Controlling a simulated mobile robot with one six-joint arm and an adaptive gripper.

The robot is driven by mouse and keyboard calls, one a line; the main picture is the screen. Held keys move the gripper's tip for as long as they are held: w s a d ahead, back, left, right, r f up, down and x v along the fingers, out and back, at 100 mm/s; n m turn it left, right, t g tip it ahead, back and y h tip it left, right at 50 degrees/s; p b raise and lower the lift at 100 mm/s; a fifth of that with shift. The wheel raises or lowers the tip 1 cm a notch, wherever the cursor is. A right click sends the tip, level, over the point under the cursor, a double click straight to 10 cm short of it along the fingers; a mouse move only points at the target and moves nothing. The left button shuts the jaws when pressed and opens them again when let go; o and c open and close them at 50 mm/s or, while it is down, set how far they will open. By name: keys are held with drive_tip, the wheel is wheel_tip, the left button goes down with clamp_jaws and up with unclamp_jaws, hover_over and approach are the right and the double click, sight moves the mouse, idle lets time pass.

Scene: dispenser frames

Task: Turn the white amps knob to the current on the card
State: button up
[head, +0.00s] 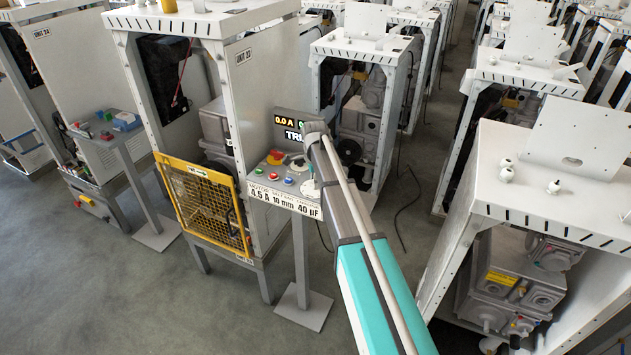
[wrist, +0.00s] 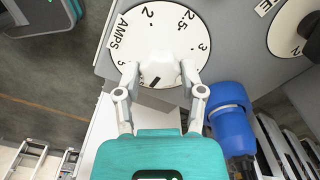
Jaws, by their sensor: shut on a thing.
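The white amps knob (wrist: 160,38) fills the top of the wrist view, a round dial with AMPS and the figures 2, 2.5 and 3 readable. A short black mark shows on its near side, between my fingers. The lower dial figures are hidden. My gripper (wrist: 160,72) has a finger on each side of the knob's raised white centre and is shut on it. In the head view the card (head: 284,202) on the panel front reads 4.5 A, 10 mm, 40 µF. The display (head: 287,122) reads 0.0 A, with letters beginning TRI below; my arm hides its right part.
A second white dial (wrist: 297,27) sits right of the amps knob. A blue rounded thing (wrist: 230,112) is close to my gripper's right side. The panel also bears a red stop button (head: 275,157) and small coloured buttons. A yellow mesh guard (head: 203,207) stands left of the panel.

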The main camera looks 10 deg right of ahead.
drive_tip(key=shift+s, duration=0.2)
drive_tip(key=o, duration=1.1)
drive_tip(key=shift+o, duration=0.2)
drive_tip(key=shift+w, duration=0.1)
